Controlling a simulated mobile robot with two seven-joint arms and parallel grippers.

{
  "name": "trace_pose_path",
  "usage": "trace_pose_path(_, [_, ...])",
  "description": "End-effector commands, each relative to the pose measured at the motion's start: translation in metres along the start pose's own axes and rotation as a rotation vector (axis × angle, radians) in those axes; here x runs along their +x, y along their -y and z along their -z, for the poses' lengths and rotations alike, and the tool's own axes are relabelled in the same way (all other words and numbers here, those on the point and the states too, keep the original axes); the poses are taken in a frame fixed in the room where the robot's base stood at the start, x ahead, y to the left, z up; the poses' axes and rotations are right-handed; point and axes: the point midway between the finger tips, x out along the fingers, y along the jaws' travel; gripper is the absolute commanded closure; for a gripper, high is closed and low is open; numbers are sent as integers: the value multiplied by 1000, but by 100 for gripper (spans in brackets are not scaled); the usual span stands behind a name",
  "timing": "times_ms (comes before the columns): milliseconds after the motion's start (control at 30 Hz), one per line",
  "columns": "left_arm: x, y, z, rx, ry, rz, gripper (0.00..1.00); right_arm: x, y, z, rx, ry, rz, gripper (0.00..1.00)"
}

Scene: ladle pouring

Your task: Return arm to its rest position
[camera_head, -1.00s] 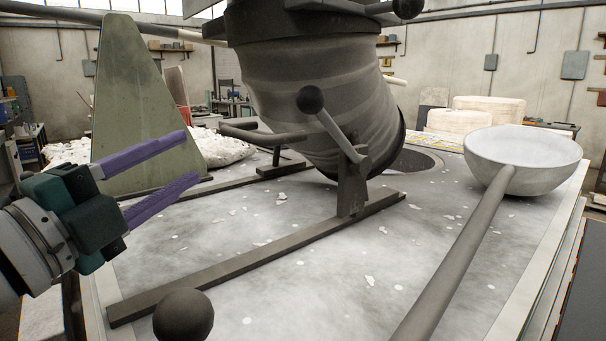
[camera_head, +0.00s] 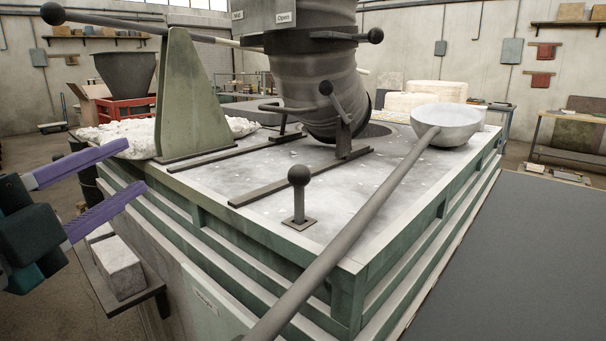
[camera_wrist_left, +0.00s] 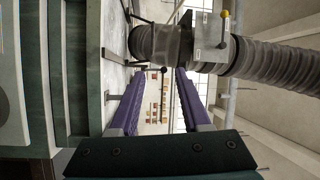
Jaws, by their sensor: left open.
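My left gripper (camera_head: 108,186) shows at the left edge of the head view, with two purple fingers spread apart and nothing between them. It is in the air to the left of the furnace table (camera_head: 395,240). In the left wrist view its fingers (camera_wrist_left: 155,100) also stand apart and empty. A ladle (camera_head: 447,124) rests with its bowl on the right part of the table top, and its long handle runs down toward the bottom of the head view. My right gripper does not show.
A ribbed duct (camera_head: 315,95) hangs over the table, with ball-ended levers. A green triangular bracket (camera_head: 183,110) and a ball-topped lever (camera_head: 299,177) stand on the table. Bricks (camera_head: 118,265) lie on a side shelf below my left gripper. Open floor shows at far left.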

Motion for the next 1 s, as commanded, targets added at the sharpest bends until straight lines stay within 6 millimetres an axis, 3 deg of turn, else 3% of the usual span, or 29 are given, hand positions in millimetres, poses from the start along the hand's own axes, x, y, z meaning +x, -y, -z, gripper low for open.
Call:
trace_pose_path(33, [-1, 12, 3, -32, 17, -22, 53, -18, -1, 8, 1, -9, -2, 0])
trace_pose_path(267, [-11, 28, 9, -196, 118, -141, 53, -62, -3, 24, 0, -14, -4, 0])
trace_pose_path(467, [-32, 57, 20, -408, 268, -289, 53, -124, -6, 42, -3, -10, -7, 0])
trace_pose_path(667, [-82, 101, 45, -716, 534, -497, 53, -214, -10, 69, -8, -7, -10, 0])
trace_pose_path(800, [-128, 136, 68, -916, 752, -631, 53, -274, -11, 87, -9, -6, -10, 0])
trace_pose_path(1000, [-192, 182, 100, -1117, 1043, -769, 53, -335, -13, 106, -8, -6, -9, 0])
